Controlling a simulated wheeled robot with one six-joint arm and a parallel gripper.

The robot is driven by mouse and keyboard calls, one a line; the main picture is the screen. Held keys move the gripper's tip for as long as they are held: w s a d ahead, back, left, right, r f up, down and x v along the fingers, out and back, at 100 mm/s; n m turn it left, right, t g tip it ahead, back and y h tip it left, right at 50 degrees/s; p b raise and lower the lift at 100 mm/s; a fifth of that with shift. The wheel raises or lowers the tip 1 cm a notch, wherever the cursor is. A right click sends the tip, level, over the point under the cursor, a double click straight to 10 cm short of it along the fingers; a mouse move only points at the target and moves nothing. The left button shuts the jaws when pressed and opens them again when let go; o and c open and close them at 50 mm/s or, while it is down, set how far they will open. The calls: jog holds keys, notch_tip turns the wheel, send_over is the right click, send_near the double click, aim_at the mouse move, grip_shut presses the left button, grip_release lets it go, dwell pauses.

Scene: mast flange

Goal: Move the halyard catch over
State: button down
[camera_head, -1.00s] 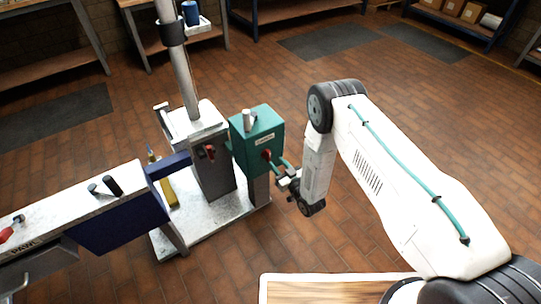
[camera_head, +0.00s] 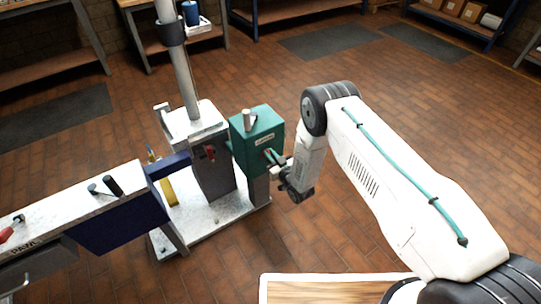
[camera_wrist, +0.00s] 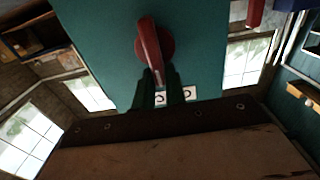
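The halyard catch seems to be the red lever (camera_wrist: 150,45) on the face of a teal box (camera_wrist: 100,30). In the head view the teal box (camera_head: 250,150) stands on a post beside the mast, and the lever is mostly hidden by my gripper (camera_head: 276,159). In the wrist view the lever's free end points down between the two dark green fingertips of my gripper (camera_wrist: 160,88). The fingers stand close on either side of it; I cannot tell whether they touch it. Two small white labels with dark marks (camera_wrist: 190,93) show by the fingertips.
The mast (camera_head: 183,80) rises from a grey pedestal on a pale base plate (camera_head: 225,210). A white and blue bench-like unit (camera_head: 120,225) with handles stands at left. A wooden-topped surface (camera_head: 320,290) is at the front. Open tiled floor lies right of the box.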

jog(key=shift+n, duration=0.4)
jog(key=n, duration=0.2)
jog(key=a+n, duration=0.1)
jog(key=n, duration=0.2)
jog(key=s+n, duration=0.1)
jog(key=n, duration=0.2)
jog(key=shift+a+f, duration=0.3)
jog(key=shift+f, duration=0.1)
jog(key=n, duration=0.2)
jog(key=f+n, duration=0.1)
jog(key=n, duration=0.1)
jog(key=shift+s+a+n, duration=0.2)
jog(key=shift+n, duration=0.2)
jog(key=shift+a+f+n, duration=0.1)
jog(key=shift+f+n, duration=0.15)
jog(key=shift+n, duration=0.85)
jog(key=shift+f+n, duration=0.2)
jog(key=shift+n, duration=0.9)
jog(key=c, duration=1.4)
grip_release()
jog(key=shift+c, duration=0.2)
